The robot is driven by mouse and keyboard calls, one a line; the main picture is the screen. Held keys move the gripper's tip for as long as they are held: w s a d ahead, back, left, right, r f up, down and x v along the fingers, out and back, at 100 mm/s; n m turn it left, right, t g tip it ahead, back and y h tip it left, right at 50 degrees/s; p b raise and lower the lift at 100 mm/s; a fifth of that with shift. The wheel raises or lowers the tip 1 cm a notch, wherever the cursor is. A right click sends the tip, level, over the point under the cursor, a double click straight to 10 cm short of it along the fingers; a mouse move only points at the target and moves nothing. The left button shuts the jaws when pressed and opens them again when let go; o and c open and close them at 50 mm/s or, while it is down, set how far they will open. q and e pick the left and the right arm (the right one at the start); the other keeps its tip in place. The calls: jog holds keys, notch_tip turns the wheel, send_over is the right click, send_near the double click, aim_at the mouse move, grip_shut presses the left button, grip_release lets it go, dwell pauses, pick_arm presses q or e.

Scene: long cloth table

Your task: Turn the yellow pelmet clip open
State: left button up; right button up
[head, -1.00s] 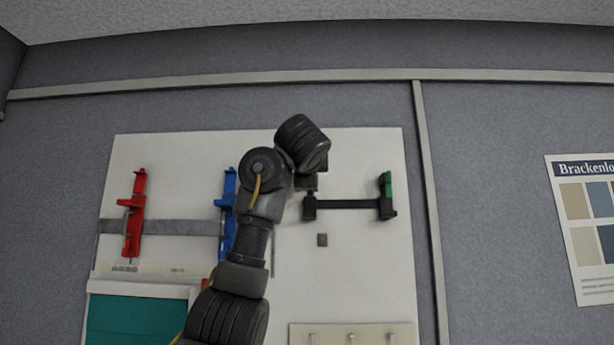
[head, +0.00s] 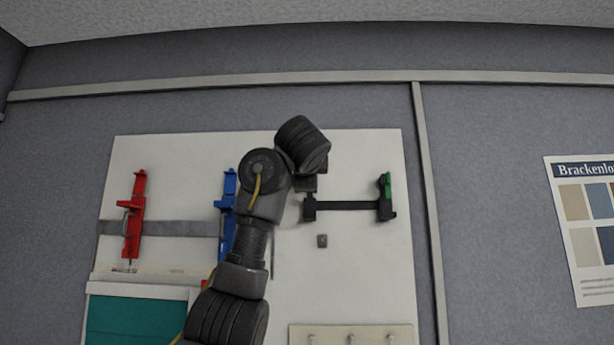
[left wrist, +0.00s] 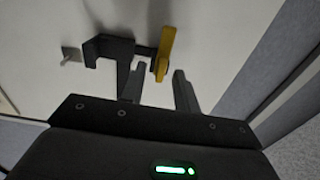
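The yellow clip (left wrist: 165,50) shows in the left wrist view as a narrow upright lever beside a dark bracket (left wrist: 108,48) on the pale board. My left gripper (left wrist: 159,72) is open, and the clip's lower end shows between its two fingertips. I cannot tell whether either finger touches it. In the head view my left arm hides the yellow clip, and the gripper itself cannot be made out clearly. A black bar (head: 345,205) with a green clip (head: 386,187) at its right end is on the board. My right gripper is in neither view.
A red clip (head: 134,215) and a blue clip (head: 228,190) sit on a grey strip at the board's left. A teal panel (head: 135,320) is below them. A pegged rail (head: 380,331) is at the bottom right. The board (head: 360,275) between is mostly clear.

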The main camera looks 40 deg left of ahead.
pick_arm(q)
jog(key=b+v, duration=0.6)
jog(key=v, duration=0.4)
jog(key=shift+s+d, duration=0.25)
jog(key=shift+s, duration=0.05)
